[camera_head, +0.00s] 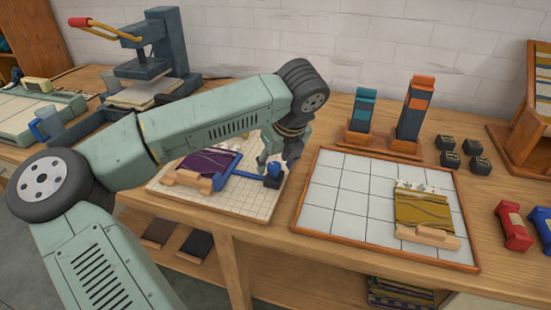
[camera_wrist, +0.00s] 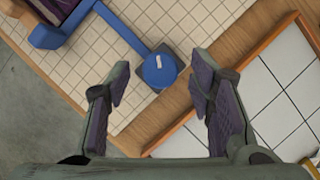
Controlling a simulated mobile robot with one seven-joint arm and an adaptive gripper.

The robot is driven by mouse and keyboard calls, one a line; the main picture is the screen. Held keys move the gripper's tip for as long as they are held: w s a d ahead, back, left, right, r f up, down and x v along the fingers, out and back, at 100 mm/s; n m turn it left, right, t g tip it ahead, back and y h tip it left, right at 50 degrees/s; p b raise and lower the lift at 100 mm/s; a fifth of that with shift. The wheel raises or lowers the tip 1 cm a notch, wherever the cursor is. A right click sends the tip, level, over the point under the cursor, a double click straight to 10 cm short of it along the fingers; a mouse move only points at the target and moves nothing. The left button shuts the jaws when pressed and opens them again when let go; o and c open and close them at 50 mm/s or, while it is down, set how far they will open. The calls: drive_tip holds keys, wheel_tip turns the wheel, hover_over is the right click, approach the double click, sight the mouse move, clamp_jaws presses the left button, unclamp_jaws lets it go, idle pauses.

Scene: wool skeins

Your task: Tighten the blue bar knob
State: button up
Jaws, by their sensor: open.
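The blue bar knob (camera_wrist: 159,68) is round with a small white mark on top. It sits at the end of a blue bar (camera_wrist: 122,27) over a gridded white board (camera_wrist: 90,62). In the head view the knob (camera_head: 273,170) is at the board's right side, below my gripper (camera_head: 280,160). The bar (camera_head: 245,175) runs left from it beside a purple woven piece (camera_head: 208,162). In the wrist view my gripper (camera_wrist: 158,92) is open and empty, its fingers on either side of the knob and apart from it. Height above the knob is hard to tell.
A wood-framed tiled tray (camera_head: 335,205) with a mustard woven piece (camera_head: 422,212) lies to the right. A press (camera_head: 150,60) stands at the back left. Two upright holders (camera_head: 363,110) (camera_head: 414,108) stand behind, with several small dark blocks (camera_head: 449,160) to their right.

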drive_tip(key=shift+w+f, duration=0.1)
drive_tip(key=shift+f, duration=0.1)
drive_tip(key=c, duration=1.1)
drive_tip(key=shift+c, duration=0.2)
